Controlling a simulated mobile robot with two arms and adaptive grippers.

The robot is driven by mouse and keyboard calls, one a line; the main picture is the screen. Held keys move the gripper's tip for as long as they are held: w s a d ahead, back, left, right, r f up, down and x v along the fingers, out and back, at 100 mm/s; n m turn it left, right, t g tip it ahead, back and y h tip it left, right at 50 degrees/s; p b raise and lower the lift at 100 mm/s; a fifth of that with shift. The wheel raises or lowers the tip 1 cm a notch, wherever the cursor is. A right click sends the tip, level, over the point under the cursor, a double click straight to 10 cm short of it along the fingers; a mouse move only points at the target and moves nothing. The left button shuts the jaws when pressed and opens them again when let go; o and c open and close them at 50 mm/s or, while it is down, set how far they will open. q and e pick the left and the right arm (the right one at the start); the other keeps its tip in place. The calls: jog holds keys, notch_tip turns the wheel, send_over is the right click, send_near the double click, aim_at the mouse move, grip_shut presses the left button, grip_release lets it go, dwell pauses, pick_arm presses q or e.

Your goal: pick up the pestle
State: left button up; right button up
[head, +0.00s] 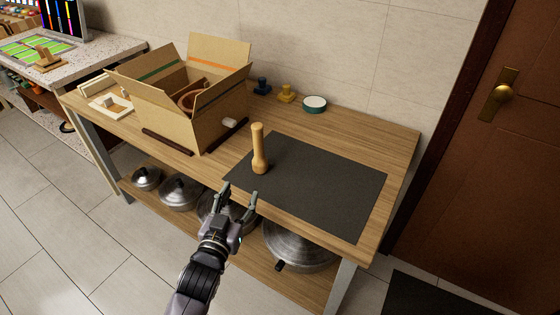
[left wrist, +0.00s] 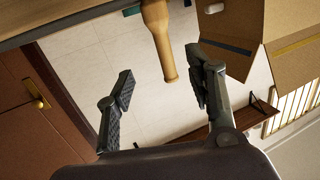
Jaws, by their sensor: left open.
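The wooden pestle (head: 258,147) stands upright on the dark mat (head: 325,180), near the mat's left end. My left gripper (head: 240,193) is open and empty. In the head view it shows at the front edge of the table, lower and slightly left of the pestle, apart from it. In the left wrist view, which looks upside down, the pestle (left wrist: 160,42) hangs from the top edge, ahead of the space between the two open fingers (left wrist: 160,82). Its base end is partly cut off there. My right gripper is in neither view.
An open cardboard box (head: 220,120) stands left of the pestle on the wooden table (head: 393,138). A round green-rimmed container (head: 315,104) and small yellow (head: 287,93) and blue (head: 262,86) items stand behind. Lidded pots (head: 298,245) fill the lower shelf. The mat's right part is clear.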

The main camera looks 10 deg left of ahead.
pick_arm(q)
notch_tip(320, 180, up, 3)
send_near(257, 146)
jog(key=shift+t, duration=0.4)
jog(key=w, duration=0.3)
jog(key=w+f+p, duration=0.1)
jog(key=w, duration=0.1)
jog(key=shift+w, duration=0.65)
jog(key=w+p, duration=0.1)
jog(key=w, duration=0.3)
jog(key=shift+w+d+r, duration=0.1)
jog(key=shift+w+d, duration=0.05)
jog(key=shift+w, duration=0.4)
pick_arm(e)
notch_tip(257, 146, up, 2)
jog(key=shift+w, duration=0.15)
pick_arm(q)
jog(key=shift+c, duration=0.5)
grip_shut()
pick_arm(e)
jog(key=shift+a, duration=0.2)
